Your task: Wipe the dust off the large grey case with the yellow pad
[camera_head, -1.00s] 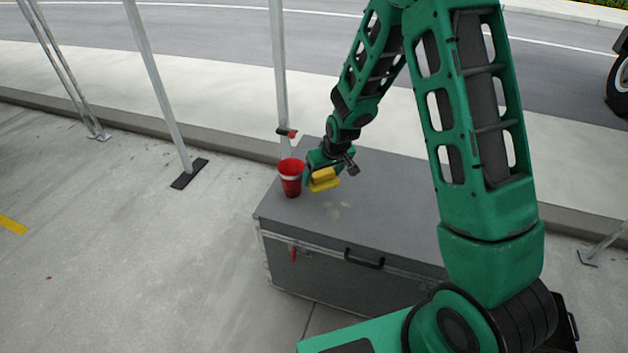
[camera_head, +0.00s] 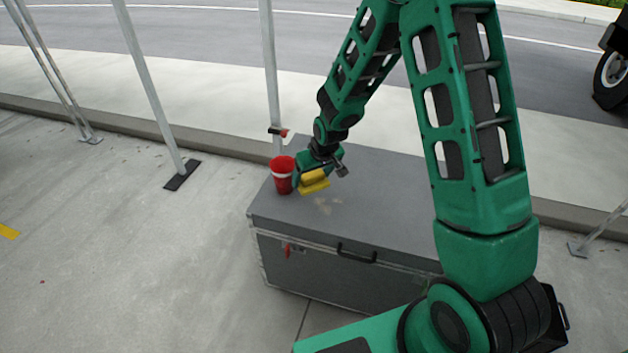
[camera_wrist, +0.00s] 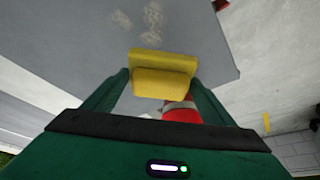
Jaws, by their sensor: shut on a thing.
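The large grey case (camera_head: 380,205) stands on the pavement with its flat lid up. Pale dust patches (camera_head: 326,206) lie on the lid; they also show in the wrist view (camera_wrist: 152,14). My gripper (camera_head: 311,176) is shut on the yellow pad (camera_head: 314,187), which it holds at the lid, close to the dust. The pad also shows between my fingers in the wrist view (camera_wrist: 163,72). I cannot tell whether the pad touches the lid.
A metal pole (camera_head: 270,80) rises behind the case. The lid right of the dust is clear.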

